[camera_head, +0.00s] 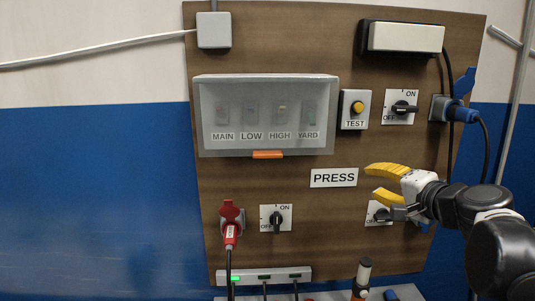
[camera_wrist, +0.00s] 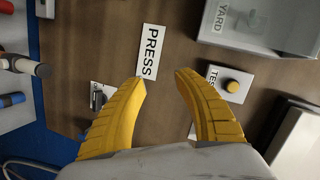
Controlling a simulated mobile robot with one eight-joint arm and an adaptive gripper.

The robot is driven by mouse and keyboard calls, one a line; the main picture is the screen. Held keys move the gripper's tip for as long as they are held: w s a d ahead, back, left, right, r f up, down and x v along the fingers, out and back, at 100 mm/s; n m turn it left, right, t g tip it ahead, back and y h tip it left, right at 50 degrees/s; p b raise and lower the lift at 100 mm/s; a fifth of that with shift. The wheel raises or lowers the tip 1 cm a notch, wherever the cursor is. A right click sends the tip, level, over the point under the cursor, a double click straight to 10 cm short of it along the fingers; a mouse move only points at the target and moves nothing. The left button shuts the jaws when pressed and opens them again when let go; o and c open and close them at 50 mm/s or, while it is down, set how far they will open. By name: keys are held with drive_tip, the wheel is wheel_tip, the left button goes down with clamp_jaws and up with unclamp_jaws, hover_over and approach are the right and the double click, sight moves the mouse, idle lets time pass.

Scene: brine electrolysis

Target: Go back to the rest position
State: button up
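My gripper (camera_head: 372,182) has yellow fingers and is in front of the right part of the wooden panel (camera_head: 345,235), just right of the PRESS label (camera_head: 333,178). The fingers are spread apart and nothing is between them. In the wrist view my gripper (camera_wrist: 160,82) is also open and empty, with the PRESS label (camera_wrist: 151,52) beyond the left fingertip. The arm reaches in from the right edge of the head view. The lower right rotary switch (camera_head: 379,214) is partly hidden behind my gripper.
A clear-covered breaker box (camera_head: 266,84) with an orange latch (camera_head: 267,155) is upper left of my gripper. The yellow TEST button (camera_head: 357,107), an ON/OFF switch (camera_head: 402,107) and a blue plug (camera_head: 458,112) are above. A red plug (camera_head: 231,232) and another switch (camera_head: 276,220) are lower left.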

drive_tip(key=s+a+f+n+g+b, duration=0.1)
drive_tip(key=s+a+f+n+b, duration=0.15)
drive_tip(key=f, duration=0.45)
drive_tip(key=s+a+f+n+g+b, duration=0.1)
drive_tip(key=s+a+f+g+b, duration=0.2)
drive_tip(key=f, duration=0.4)
drive_tip(key=s+a+f+n+b, duration=0.2)
drive_tip(key=s+a+f+b, duration=0.15)
drive_tip(key=f, duration=0.35)
drive_tip(key=s+f+n+g+h+b, duration=0.1)
drive_tip(key=s+f+b, duration=0.4)
drive_tip(key=f, duration=0.5)
drive_tip(key=s+d+f+n+g+h+b, duration=0.1)
drive_tip(key=s+f+n+g+h+b, duration=0.1)
drive_tip(key=s+f+n+b, duration=0.3)
drive_tip(key=s+f, duration=0.3)
drive_tip(key=f, duration=0.3)
drive_tip(key=shift+s+d+g+b, duration=0.15)
drive_tip(key=shift+s+g+b, duration=0.05)
drive_tip(key=shift+g+b, duration=0.2)
